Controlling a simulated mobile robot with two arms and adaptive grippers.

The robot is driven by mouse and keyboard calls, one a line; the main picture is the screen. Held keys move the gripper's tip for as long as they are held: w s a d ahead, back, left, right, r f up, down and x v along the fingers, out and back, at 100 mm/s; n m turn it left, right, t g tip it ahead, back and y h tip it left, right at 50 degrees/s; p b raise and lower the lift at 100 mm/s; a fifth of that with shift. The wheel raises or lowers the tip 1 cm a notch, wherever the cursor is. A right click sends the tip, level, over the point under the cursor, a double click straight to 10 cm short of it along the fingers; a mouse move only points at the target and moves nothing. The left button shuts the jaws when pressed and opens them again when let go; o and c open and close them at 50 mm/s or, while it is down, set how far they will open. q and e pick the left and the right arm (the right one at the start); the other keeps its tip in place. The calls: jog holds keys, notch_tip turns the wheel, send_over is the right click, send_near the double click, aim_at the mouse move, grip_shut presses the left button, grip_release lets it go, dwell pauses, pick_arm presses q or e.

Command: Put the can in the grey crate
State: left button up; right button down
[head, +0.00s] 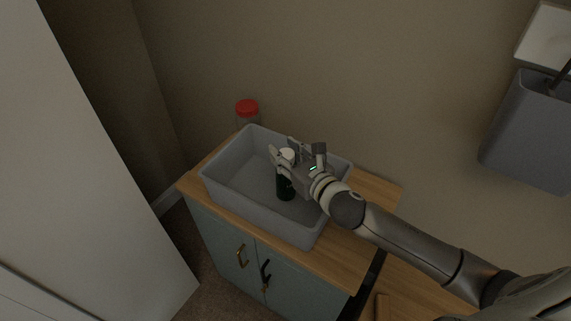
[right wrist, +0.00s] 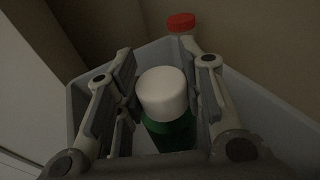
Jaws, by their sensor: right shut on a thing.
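The grey crate (head: 225,183) stands on the wooden top of a cabinet. The can, dark green with a white top, shows in the head view (head: 286,190) and from above in the right wrist view (right wrist: 162,95). My right gripper (head: 283,160) is shut on the can near its white top and holds it upright within the crate's outline. I cannot tell whether the can's base touches the crate floor. In the right wrist view the fingers (right wrist: 160,92) stand on both sides of the can. My left gripper is not in view.
A jar with a red lid (head: 247,110) stands behind the crate, against the wall; its lid also shows in the right wrist view (right wrist: 181,22). The cabinet top (head: 372,190) has bare wood right of the crate. A grey bin (head: 530,130) is at the upper right.

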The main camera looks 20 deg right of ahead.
notch_tip(320, 180, down, 3)
dwell(0.3)
jog(key=c, duration=0.9)
grip_release()
jog(key=shift+f, duration=0.1)
jog(key=shift+c, duration=0.2)
jog(key=shift+s, duration=0.25)
jog(key=b+v, duration=0.2)
jog(key=v, duration=0.9)
jog(key=shift+s+r, duration=0.25)
jog(key=shift+r, duration=0.1)
